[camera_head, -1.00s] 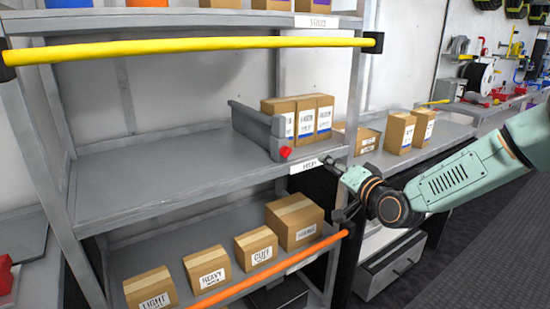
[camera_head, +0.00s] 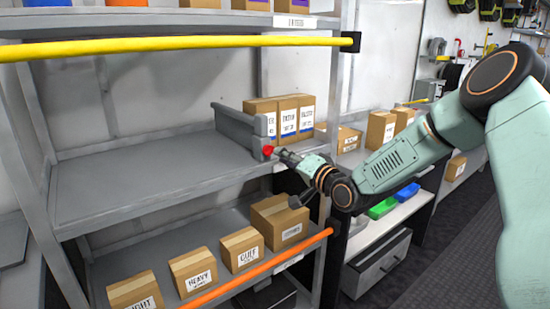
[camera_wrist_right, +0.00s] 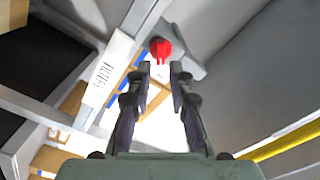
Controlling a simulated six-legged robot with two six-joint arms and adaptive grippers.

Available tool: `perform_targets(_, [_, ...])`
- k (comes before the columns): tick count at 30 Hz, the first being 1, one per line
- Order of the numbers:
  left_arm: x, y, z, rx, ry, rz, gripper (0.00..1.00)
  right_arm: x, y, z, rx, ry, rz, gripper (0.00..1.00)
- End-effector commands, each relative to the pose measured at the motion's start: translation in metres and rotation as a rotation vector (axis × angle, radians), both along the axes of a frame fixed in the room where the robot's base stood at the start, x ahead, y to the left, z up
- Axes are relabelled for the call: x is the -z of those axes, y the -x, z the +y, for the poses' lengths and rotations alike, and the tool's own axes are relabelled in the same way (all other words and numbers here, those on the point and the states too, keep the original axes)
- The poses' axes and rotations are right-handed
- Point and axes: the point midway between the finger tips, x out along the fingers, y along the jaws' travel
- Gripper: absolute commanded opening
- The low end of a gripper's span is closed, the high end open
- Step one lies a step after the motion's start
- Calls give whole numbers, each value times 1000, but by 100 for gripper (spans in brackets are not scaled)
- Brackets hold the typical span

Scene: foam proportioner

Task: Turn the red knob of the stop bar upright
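The grey stop bar (camera_head: 236,128) stands on the middle shelf, left of several cardboard boxes. Its red knob (camera_head: 267,150) is at the front end, near the shelf's front edge. My right gripper (camera_head: 283,153) points left at the knob from the right, with its tips close to it. In the right wrist view the red knob (camera_wrist_right: 160,49) lies just beyond the two fingertips (camera_wrist_right: 161,67), centred between them. The fingers are apart with nothing between them. I cannot tell whether the tips touch the knob. My left gripper is not in view.
Boxes (camera_head: 288,116) stand right of the stop bar. A yellow rail (camera_head: 180,46) crosses above the middle shelf (camera_head: 140,185), and an orange rail (camera_head: 265,268) runs along the lower shelf with more boxes. The middle shelf is bare left of the bar.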

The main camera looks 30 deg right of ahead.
Motion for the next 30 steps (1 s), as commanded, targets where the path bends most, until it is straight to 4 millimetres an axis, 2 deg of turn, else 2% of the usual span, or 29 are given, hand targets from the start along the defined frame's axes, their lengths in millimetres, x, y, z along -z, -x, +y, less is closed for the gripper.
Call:
perform_targets(9, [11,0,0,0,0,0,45,1,-34,6,-4,3,-1,20])
perform_targets(21, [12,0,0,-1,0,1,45,0,-40,7,-4,-1,-1,20])
perform_targets(29, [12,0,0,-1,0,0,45,0,-40,7,-4,-1,0,0])
perform_targets(30, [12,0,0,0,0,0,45,0,-40,7,-4,-1,0,0])
